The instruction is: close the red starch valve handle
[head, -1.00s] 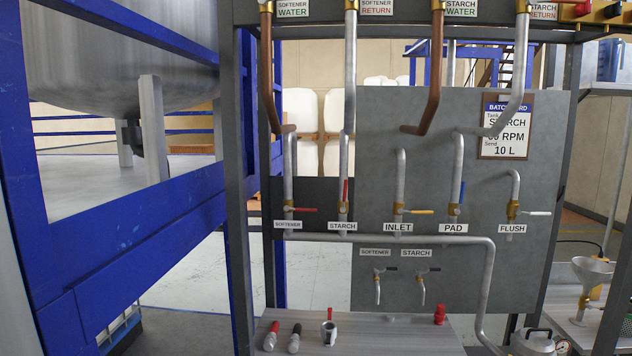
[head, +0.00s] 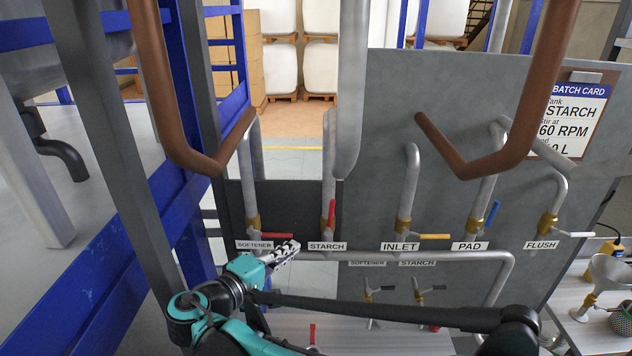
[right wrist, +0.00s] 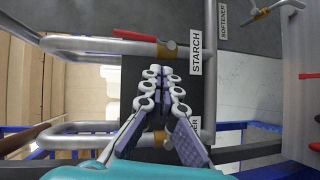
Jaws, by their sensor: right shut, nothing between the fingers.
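The red starch valve handle (head: 331,213) stands upright along its pipe, above the STARCH label (head: 327,246). In the right wrist view the red handle (right wrist: 136,35) lies along the pipe, above the fingertips in the picture. My right gripper (head: 291,247) is shut and empty in front of the panel, between the SOFTENER and STARCH labels. Its fingertips also show in the right wrist view (right wrist: 163,74), apart from the starch handle. My left gripper is not in view.
The softener valve's red handle (head: 277,236) lies sideways just left of the starch valve. The yellow INLET handle (head: 434,237) and blue PAD handle (head: 492,213) are to the right. A grey pipe (head: 345,100) and copper pipes (head: 160,90) hang in front. A dark post (head: 115,150) stands left.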

